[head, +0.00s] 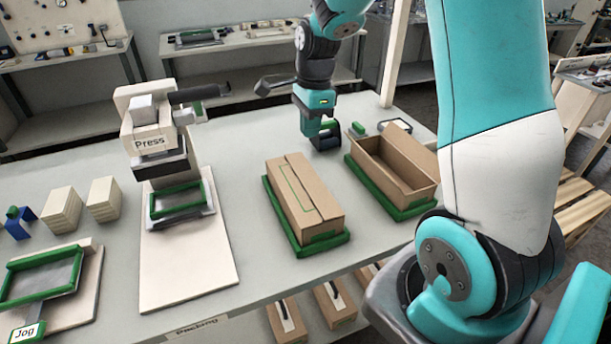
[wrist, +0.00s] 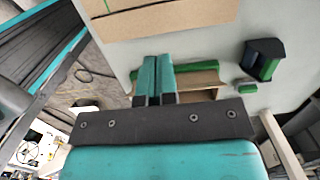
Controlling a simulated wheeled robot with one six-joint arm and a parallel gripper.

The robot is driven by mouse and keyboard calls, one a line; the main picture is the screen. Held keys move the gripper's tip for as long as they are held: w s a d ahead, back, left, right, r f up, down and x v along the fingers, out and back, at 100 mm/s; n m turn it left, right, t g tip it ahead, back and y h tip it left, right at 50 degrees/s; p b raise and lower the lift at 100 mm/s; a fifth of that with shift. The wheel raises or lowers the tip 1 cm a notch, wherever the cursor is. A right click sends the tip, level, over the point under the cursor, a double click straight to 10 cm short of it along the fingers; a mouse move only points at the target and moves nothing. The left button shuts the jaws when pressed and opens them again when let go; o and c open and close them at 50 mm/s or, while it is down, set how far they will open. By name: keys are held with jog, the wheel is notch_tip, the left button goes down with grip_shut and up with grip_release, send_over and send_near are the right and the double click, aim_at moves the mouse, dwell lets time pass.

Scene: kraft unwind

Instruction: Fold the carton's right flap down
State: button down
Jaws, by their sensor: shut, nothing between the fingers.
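The carton with its top covered (head: 303,198) sits on a green-rimmed tray; its top panels lie nearly flat, with a seam along the right part. An open carton (head: 392,172) stands to its right on another green tray, its dark inside showing. I cannot tell which one the task means. My gripper (head: 308,130) points down behind and between the cartons, apart from both. In the wrist view my gripper (wrist: 156,60) has its teal fingers together, with nothing between them. A brown carton surface (wrist: 160,20) fills the top of that view; another lies partly hidden behind the fingers.
A dark blue and green object (head: 327,140) stands close beside my gripper, and shows in the wrist view (wrist: 263,58). A small green block (head: 358,128) lies near the open carton. The press (head: 155,125) stands left. Bare bench lies between press and covered carton.

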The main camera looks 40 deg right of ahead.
aim_at(304, 183)
jog(key=f, duration=0.4)
jog(key=f+p, duration=0.1)
jog(key=f, duration=0.3)
jog(key=a+f+p, duration=0.1)
jog(key=f, duration=0.4)
jog(key=shift+w+a+f, duration=0.1)
